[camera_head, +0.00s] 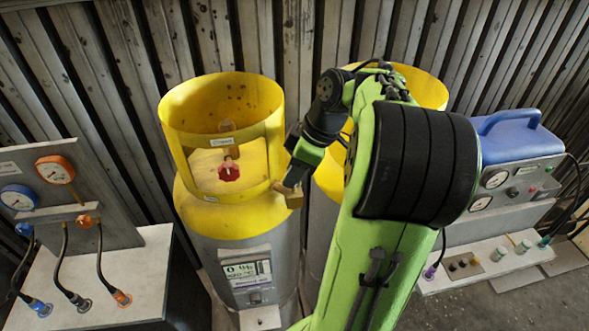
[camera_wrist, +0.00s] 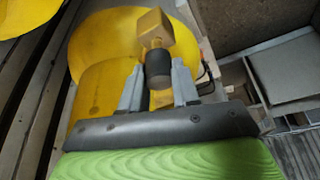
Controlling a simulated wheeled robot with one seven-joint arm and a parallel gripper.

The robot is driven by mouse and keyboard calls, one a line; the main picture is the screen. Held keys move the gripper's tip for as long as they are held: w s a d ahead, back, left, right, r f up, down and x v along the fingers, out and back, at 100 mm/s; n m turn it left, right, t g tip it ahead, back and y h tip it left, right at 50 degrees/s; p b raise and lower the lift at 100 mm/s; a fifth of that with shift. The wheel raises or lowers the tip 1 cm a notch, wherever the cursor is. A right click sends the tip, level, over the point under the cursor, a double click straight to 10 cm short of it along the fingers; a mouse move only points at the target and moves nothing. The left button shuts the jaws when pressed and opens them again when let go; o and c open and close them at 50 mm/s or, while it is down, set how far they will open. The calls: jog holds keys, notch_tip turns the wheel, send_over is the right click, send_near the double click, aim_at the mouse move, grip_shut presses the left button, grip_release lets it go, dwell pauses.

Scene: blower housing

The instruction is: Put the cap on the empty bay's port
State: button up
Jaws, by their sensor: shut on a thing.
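My gripper (camera_head: 293,183) is beside the yellow collar of the left cylinder, at its right edge in the head view. In the wrist view my gripper (camera_wrist: 158,80) is shut on a piece with a black round sleeve and a squared brass-coloured head (camera_wrist: 150,26). This brass-coloured head (camera_head: 289,196) also shows in the head view. I cannot tell for certain whether the piece is the cap. A brown plate with small dark sockets (camera_head: 464,264) is on the right bench. I cannot tell which port is the empty bay's.
The left cylinder (camera_head: 225,215) has a red valve knob (camera_head: 229,170). A second yellow-collared cylinder (camera_head: 425,83) is partly hidden behind my arm. A gauge panel (camera_head: 62,175) with several hoses stands left. A blue-topped gauge box (camera_head: 515,140) and light-coloured fittings (camera_head: 499,254) are right.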

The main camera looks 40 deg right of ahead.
jog(key=shift+f+b, duration=1)
jog(key=shift+f, duration=0.25)
jog(key=o, duration=1.1)
jog(key=shift+p+v, duration=3.1)
jog(key=shift+v, duration=4.8)
jog(key=shift+s, duration=0.1)
